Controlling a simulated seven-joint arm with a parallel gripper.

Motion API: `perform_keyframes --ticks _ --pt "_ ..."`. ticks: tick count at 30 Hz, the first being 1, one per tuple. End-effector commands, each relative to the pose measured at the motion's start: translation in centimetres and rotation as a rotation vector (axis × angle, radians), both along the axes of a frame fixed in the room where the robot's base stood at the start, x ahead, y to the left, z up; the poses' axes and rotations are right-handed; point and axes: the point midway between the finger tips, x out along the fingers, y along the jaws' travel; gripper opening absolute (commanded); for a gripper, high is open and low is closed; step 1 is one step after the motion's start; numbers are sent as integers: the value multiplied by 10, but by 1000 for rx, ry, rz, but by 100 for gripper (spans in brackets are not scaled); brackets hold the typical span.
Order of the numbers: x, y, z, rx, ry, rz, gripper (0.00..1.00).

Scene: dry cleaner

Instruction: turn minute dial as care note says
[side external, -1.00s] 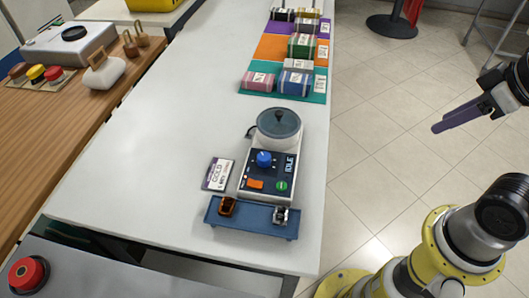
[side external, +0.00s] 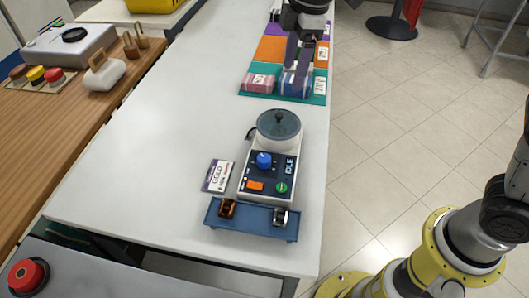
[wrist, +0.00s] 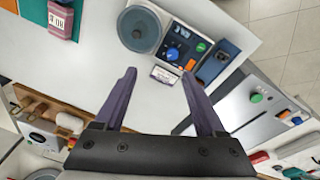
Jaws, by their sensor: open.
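The machine (side external: 252,202) is white with a dark panel and a round grey lidded bowl (side external: 278,125). Its blue dial (side external: 263,160) is in the middle of the panel and also shows in the wrist view (wrist: 173,54). The display reads IDLE. A care note card (side external: 218,176) lies left of the machine; its large word seems to be COLD, and its smaller print is too small to read. It also shows in the wrist view (wrist: 163,75). My gripper (side external: 297,72) is open and empty, pointing down above the far bundles, well apart from the dial.
An orange switch (side external: 255,186) and green button (side external: 282,188) sit below the dial. A blue tray (side external: 252,219) with two small items stands in front. Wrapped bundles lie on coloured mats (side external: 270,48) at the back.

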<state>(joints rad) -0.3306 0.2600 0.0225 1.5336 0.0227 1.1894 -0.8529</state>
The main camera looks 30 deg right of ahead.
Motion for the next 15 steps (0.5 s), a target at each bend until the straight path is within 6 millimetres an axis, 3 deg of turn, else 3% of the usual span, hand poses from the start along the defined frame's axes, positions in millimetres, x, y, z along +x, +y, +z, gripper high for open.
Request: perform_keyframes --ticks 3,6,9,15 --pt "16 32 -39 -23 65 55 72" --pt "19 48 -65 -40 107 84 72" --pt "15 57 -83 -56 142 103 72" --pt "11 63 -99 -62 153 115 72"
